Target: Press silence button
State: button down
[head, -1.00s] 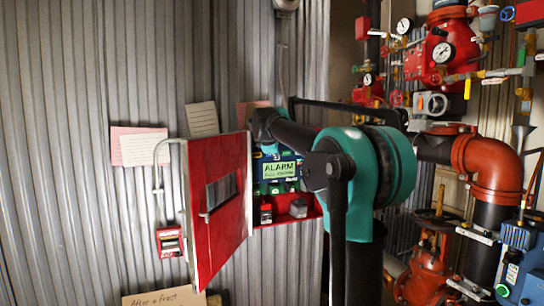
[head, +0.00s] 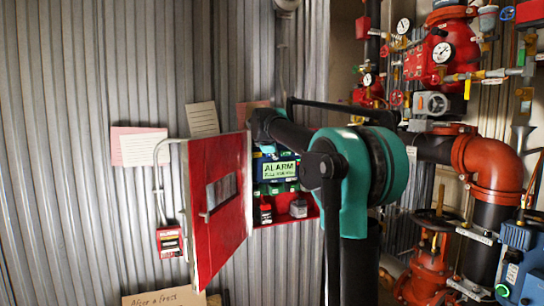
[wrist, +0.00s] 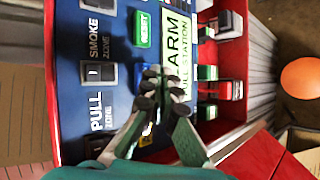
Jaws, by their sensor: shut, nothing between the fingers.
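The open red alarm box (head: 308,206) hangs on the corrugated wall. Inside is a blue panel with a lit display (head: 280,170) reading ALARM, also in the wrist view (wrist: 178,62). In the wrist view, my gripper (wrist: 158,82) is shut and empty, its fingertips over the panel beside the display. A green RESET button (wrist: 143,29) sits above the fingertips in the picture. Part of a blue and yellow piece (wrist: 146,137) shows between the fingers. I cannot read a silence label; the fingers cover part of the panel. I cannot tell whether the fingertips touch it.
The red door (head: 218,215) stands open at left. Black switches marked SMOKE (wrist: 98,75) and PULL line the panel's left side in the wrist view. A red pull station (head: 169,242) is on the wall. Red pipes and valves (head: 492,165) crowd the right.

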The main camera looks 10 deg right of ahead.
dwell(0.7)
jog(key=shift+w+a, duration=0.1)
jog(key=shift+w, duration=0.35)
jog(key=shift+w+a, duration=0.1)
jog(key=shift+w, duration=0.4)
dwell(0.7)
jog(key=shift+s, duration=0.1)
jog(key=shift+s+d, duration=0.2)
jog(key=shift+s, duration=0.65)
jog(key=s, duration=0.2)
jog(key=s+d, duration=0.1)
jog(key=s, duration=0.2)
dwell(0.4)
dwell(0.4)
